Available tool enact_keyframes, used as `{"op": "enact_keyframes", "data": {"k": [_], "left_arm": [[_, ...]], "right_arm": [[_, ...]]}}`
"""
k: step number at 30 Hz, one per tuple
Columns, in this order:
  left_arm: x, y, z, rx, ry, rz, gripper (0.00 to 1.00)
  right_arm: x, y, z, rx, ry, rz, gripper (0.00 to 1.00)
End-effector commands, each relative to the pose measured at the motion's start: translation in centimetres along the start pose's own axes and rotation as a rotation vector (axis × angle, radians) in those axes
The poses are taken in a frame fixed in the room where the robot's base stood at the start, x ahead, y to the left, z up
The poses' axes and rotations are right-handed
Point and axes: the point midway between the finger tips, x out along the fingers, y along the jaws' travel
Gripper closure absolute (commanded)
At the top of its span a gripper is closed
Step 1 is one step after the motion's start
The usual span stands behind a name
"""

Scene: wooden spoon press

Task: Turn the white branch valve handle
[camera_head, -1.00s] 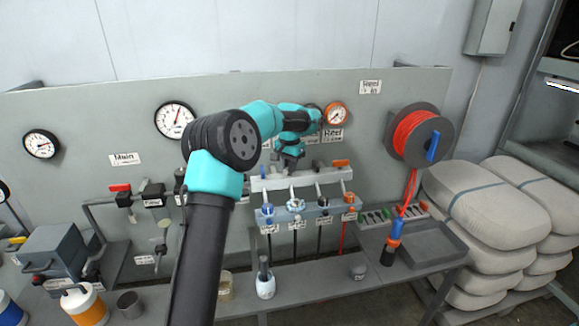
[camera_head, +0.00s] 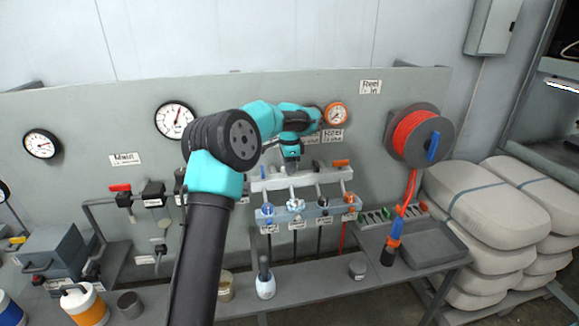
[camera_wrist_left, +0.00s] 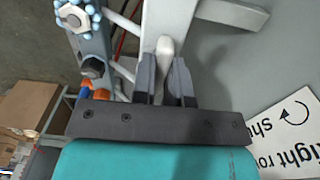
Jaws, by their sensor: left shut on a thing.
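The manifold's upper pale bar (camera_head: 262,185) and lower bar (camera_head: 331,210) stand in front of the grey panel in the head view. My left gripper (camera_head: 291,166) reaches down at the upper bar. In the left wrist view, its dark fingers (camera_wrist_left: 166,88) are closed around the white handle (camera_wrist_left: 165,48), whose rounded end shows between them. In the head view the gripper hides most of this handle. An orange handle (camera_head: 340,163) sits to the right on the same bar. My right gripper is not in view.
A white round knob (camera_head: 295,205) sits on the lower bar, between blue and orange fittings. A red hose reel (camera_head: 411,135) is at the right. A bench with a grey tray (camera_head: 432,250) runs below. A sign (camera_wrist_left: 290,130) lies close beside the gripper in the wrist view.

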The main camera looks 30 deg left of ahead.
Motion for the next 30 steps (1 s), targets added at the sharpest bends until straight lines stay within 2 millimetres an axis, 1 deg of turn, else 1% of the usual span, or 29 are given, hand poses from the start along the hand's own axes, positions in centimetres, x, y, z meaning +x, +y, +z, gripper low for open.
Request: {"op": "enact_keyframes", "data": {"k": [13,14,21,22,30], "left_arm": [[-0.09,-0.03,-0.04,0.016,0.002,-0.002,1.00],[-0.09,-0.03,-0.04,0.016,0.002,-0.002,0.85],[-0.05,-0.01,-0.03,0.015,0.001,-0.001,0.62],[-0.04,-0.01,-0.02,0.015,0.001,-0.001,0.61],[-0.13,-0.01,-0.02,0.014,0.001,-0.001,0.61]], "right_arm": [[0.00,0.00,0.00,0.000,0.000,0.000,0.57],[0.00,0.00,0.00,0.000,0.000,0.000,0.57],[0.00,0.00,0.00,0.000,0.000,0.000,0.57],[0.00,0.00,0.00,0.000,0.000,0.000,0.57],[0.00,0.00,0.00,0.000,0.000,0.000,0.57]]}}
